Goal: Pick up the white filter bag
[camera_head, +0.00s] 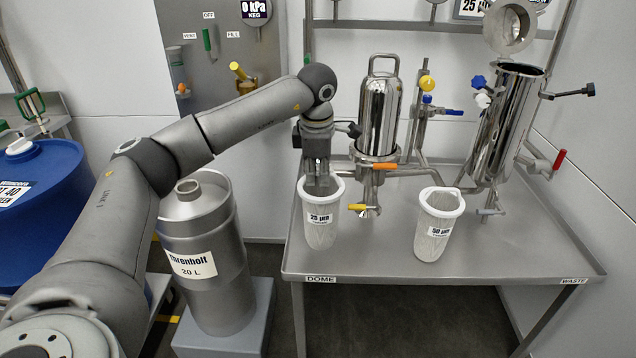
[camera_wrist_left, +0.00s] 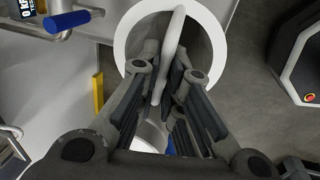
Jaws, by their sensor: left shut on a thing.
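Two white filter bags with thick white rims show in the head view. The one labelled 25 µm (camera_head: 320,232) is upright at the left side of the steel table (camera_head: 380,262). The one labelled 50 µm (camera_head: 437,232) stands to its right. My left gripper (camera_head: 320,188) points down into the mouth of the 25 µm bag and is shut on it. In the left wrist view, my left gripper's fingers (camera_wrist_left: 170,88) close on the white strip across the ring (camera_wrist_left: 207,32). I cannot tell whether the bag touches the table. My right gripper is not in view.
A polished filter housing (camera_head: 380,115) with valves stands behind the bags. An open housing (camera_head: 508,125) stands at the right. A steel keg (camera_head: 207,285) is left of the table, and a blue drum (camera_head: 45,215) is farther left. The front of the table is clear.

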